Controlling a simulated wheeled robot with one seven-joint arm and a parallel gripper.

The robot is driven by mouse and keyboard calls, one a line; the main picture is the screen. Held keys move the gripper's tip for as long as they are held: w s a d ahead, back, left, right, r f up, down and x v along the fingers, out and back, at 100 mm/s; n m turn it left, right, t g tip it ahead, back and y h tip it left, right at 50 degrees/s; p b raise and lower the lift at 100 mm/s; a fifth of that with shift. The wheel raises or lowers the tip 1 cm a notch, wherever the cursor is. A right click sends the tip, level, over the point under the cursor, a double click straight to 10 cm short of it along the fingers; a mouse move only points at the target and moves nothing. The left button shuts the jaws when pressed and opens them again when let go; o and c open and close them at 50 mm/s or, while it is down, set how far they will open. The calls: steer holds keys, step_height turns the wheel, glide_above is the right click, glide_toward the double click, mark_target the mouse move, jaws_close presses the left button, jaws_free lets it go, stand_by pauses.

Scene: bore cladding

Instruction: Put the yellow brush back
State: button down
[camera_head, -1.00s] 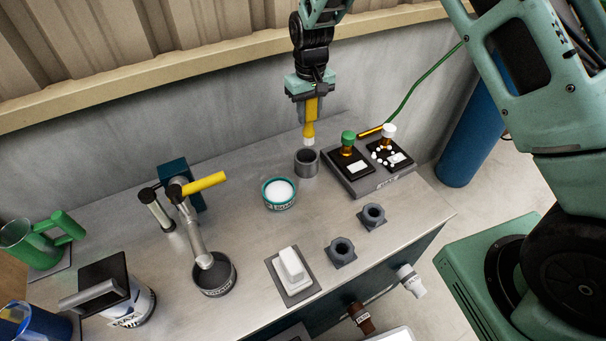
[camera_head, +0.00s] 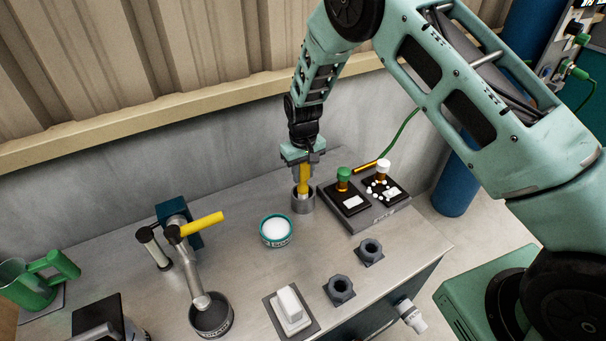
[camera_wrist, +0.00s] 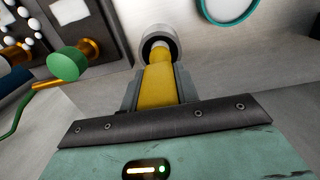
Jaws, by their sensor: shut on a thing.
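The yellow brush (camera_head: 304,178) is upright in my gripper (camera_head: 303,166), which is shut on its handle. Its lower end is inside the mouth of a grey cylindrical cup (camera_head: 302,204) on the bench. In the wrist view, the yellow brush (camera_wrist: 160,85) runs from between the fingers (camera_wrist: 157,88) into the round opening of the grey cup (camera_wrist: 160,38). The bristles are hidden inside the cup. I cannot tell whether the brush touches the bottom.
A dark tray (camera_head: 370,211) with green- and white-capped bottles stands close right of the cup. A teal-rimmed white dish (camera_head: 276,231) is to the front left. A yellow-handled tool (camera_head: 203,224) is farther left. The back wall is close behind.

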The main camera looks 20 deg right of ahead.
steer(key=shift+f, duration=0.65)
steer(key=shift+f, duration=0.1)
steer(key=shift+f, duration=0.5)
steer(key=shift+f+b, duration=0.1)
steer(key=shift+b, duration=0.2)
steer(key=c, duration=1.1)
jaws_free()
steer(key=shift+o, duration=0.2)
